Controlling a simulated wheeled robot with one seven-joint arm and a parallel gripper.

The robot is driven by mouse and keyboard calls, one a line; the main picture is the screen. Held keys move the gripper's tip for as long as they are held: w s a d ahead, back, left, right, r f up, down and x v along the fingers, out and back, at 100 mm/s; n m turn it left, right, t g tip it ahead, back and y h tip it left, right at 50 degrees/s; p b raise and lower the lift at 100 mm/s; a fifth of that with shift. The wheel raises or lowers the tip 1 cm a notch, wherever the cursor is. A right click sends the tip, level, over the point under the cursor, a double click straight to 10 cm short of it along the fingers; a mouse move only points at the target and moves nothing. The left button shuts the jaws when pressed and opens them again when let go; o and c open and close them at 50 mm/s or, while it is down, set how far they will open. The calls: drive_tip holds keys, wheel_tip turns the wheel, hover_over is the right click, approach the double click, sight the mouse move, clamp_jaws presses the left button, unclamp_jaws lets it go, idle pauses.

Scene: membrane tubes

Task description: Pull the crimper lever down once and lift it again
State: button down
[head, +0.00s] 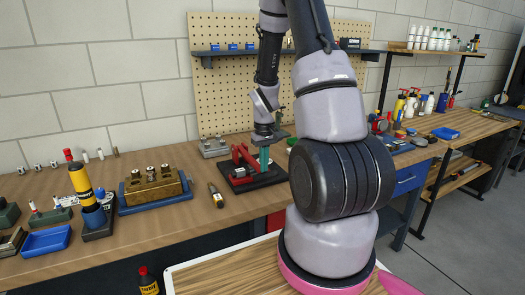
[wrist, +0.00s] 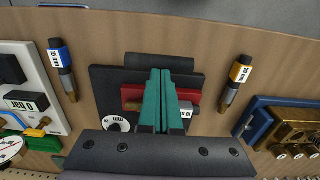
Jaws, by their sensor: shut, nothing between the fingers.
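The crimper is a red tool (head: 241,157) on a black base (head: 258,181), standing on the workbench in the head view. Its red body (wrist: 190,97) and black base (wrist: 104,83) also show in the wrist view, partly covered by my fingers. A dark bar (wrist: 160,62) lies at the base's upper edge there; I cannot tell for sure whether it is the lever. My gripper (head: 264,168) has teal fingers and points down at the right side of the crimper. In the wrist view my gripper (wrist: 161,75) is shut and empty, over the crimper's middle. Contact with it cannot be told.
A brass block (head: 153,188) in a blue tray stands left of the crimper, with a small pen-like tool (head: 215,195) between them. A grey block (head: 213,147) sits behind. A pegboard (head: 225,95) rises at the back.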

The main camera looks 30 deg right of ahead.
drive_tip(key=shift+s+f, duration=0.25)
drive_tip(key=shift+s, duration=0.05)
drive_tip(key=w+r, duration=0.1)
drive_tip(key=r, duration=0.2)
drive_tip(key=w+r, duration=0.1)
drive_tip(key=r, duration=0.1)
drive_tip(key=shift+w, duration=0.35)
wheel_tip(320, 180, up, 9)
drive_tip(key=s, duration=0.2)
drive_tip(key=shift+f, duration=0.2)
